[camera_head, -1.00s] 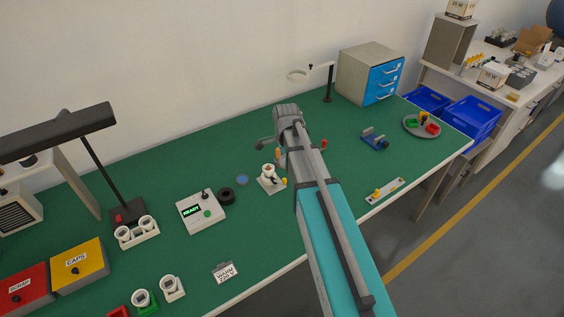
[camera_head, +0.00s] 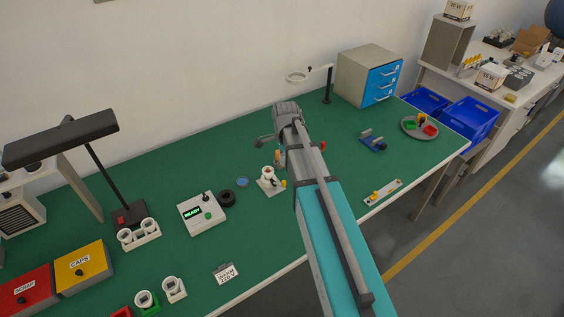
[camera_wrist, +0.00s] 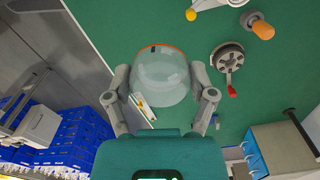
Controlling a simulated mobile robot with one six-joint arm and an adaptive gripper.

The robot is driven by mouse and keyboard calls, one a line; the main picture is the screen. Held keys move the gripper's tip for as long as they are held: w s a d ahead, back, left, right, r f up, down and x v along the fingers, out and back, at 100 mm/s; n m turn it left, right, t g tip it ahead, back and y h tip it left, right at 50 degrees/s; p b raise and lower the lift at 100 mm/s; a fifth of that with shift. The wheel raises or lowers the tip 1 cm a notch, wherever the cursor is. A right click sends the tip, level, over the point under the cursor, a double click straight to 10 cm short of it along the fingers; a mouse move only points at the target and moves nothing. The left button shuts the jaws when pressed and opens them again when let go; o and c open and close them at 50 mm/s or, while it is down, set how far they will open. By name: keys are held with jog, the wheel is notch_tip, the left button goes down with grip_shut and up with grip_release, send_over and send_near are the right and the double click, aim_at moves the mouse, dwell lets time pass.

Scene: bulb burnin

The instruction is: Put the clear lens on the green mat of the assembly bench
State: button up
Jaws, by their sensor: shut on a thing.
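The clear lens (camera_wrist: 163,78) is a transparent dome with an orange edge, seen in the wrist view. My gripper (camera_wrist: 161,97) is shut on it, with one finger on each side. The green mat (camera_head: 345,155) covers the bench top, and it also fills much of the wrist view (camera_wrist: 255,80). The lens appears above the mat near the bench edge; I cannot tell the exact height. In the head view my arm reaches over the bench and hides the lens.
A lamp socket stand (camera_head: 268,180), a black ring (camera_head: 227,196) and a READY tester (camera_head: 202,212) stand left of my arm. A blue fixture (camera_head: 373,142), a round tray (camera_head: 419,127) and a drawer cabinet (camera_head: 362,72) are right. Bare mat lies between.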

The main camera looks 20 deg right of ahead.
jog(key=shift+f, duration=0.1)
notch_tip(320, 180, down, 4)
jog(key=b, duration=0.4)
jog(key=shift+w, duration=0.15)
dwell(0.3)
